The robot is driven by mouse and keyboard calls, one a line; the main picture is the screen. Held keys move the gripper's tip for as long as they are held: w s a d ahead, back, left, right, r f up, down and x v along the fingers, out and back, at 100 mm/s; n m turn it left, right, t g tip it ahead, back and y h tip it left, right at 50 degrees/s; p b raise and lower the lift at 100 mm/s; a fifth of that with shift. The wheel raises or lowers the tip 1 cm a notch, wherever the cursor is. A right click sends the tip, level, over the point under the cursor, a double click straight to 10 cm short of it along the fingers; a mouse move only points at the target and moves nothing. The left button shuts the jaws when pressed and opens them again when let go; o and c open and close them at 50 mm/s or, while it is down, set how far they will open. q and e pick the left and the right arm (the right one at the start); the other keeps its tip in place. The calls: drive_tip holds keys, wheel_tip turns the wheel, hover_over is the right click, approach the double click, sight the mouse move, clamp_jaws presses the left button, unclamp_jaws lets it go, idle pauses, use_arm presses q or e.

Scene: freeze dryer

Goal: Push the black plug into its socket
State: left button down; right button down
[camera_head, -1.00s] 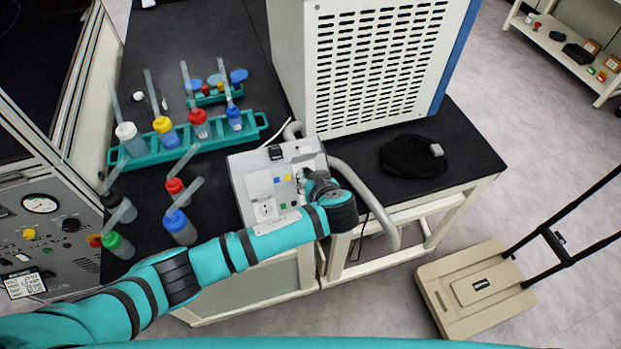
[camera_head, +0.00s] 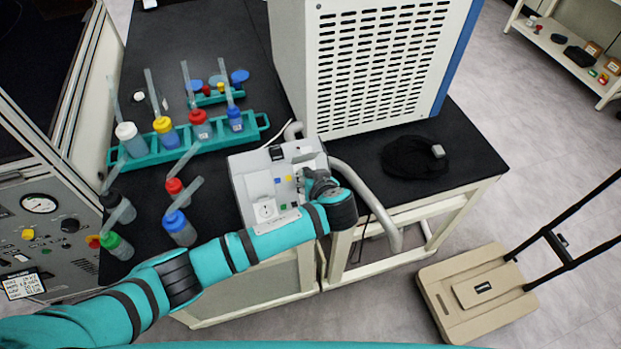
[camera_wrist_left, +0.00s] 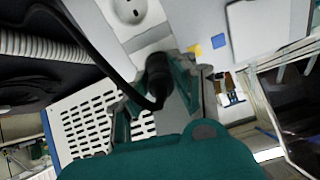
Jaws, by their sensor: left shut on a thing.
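My left arm reaches across to the grey socket box (camera_head: 250,178) on the black bench. My left gripper (camera_head: 312,178) is at the box's right side. In the left wrist view my left gripper (camera_wrist_left: 158,90) is shut on the black plug (camera_wrist_left: 158,76), with a finger on each side of it. The plug's front end is up against the pale socket panel (camera_wrist_left: 140,40). Whether it is fully seated cannot be told. A black cord (camera_wrist_left: 95,45) runs from it. A round white socket (camera_wrist_left: 130,10) beside it is empty. My right gripper is not in view.
A large white vented machine (camera_head: 370,60) stands behind the box. A grey hose (camera_head: 375,200) curves down at the box's right. Several bottles stand left, some in a teal rack (camera_head: 155,158). A black cloth-like item (camera_head: 408,158) lies right. A beige trolley (camera_head: 470,300) is on the floor.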

use_arm(q)
drive_tip(key=shift+w+a+f+b, duration=0.15)
drive_tip(key=shift+w+f+b, duration=0.15)
idle(0.6)
drive_tip(key=c, duration=1)
unclamp_jaws()
drive_tip(key=shift+w, duration=0.1)
drive_tip(key=p+v, duration=0.4)
drive_tip(key=v, duration=0.2)
drive_tip(key=shift+p, duration=0.35)
idle(0.4)
